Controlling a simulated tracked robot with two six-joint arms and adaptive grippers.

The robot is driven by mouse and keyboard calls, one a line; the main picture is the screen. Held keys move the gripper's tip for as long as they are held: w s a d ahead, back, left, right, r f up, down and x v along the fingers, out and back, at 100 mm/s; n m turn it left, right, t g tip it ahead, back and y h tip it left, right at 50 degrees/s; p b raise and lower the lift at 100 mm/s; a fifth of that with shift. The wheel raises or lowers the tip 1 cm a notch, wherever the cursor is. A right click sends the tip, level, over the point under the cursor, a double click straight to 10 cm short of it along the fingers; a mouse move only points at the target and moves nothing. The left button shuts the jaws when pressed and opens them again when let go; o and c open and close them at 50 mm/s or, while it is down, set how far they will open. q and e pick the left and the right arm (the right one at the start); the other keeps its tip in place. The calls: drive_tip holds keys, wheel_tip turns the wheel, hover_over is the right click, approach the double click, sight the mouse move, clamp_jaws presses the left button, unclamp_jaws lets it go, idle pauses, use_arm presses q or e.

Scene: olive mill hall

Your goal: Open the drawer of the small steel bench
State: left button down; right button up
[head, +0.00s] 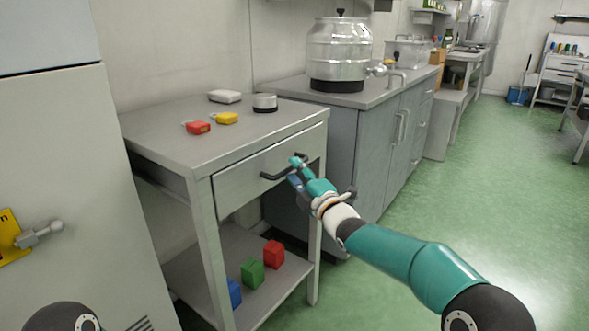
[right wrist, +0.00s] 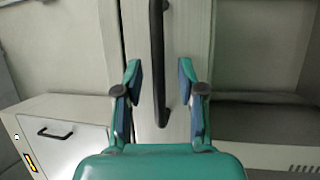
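The small steel bench (head: 155,132) stands left of the middle in the head view. Its drawer (head: 238,187) looks shut, its grey front level with the bench frame. A dark bar handle (head: 272,176) is on the drawer front; in the right wrist view the handle (right wrist: 157,50) runs upright in the picture. My right gripper (head: 296,171) is at the handle. In the right wrist view the gripper (right wrist: 160,82) is open, with the handle's lower end between its fingers and a gap on both sides. My left gripper is not in view.
On the bench top are a red tag (head: 198,128), a yellow tag (head: 227,118), a white block (head: 225,97) and a round tin (head: 265,103). Blue, green (head: 252,272) and red blocks are on the lower shelf. A grey cabinet (head: 375,150) stands behind; green floor is clear at right.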

drive_tip(key=shift+x, duration=0.85)
drive_tip(key=shift+c, duration=0.2)
clamp_jaws()
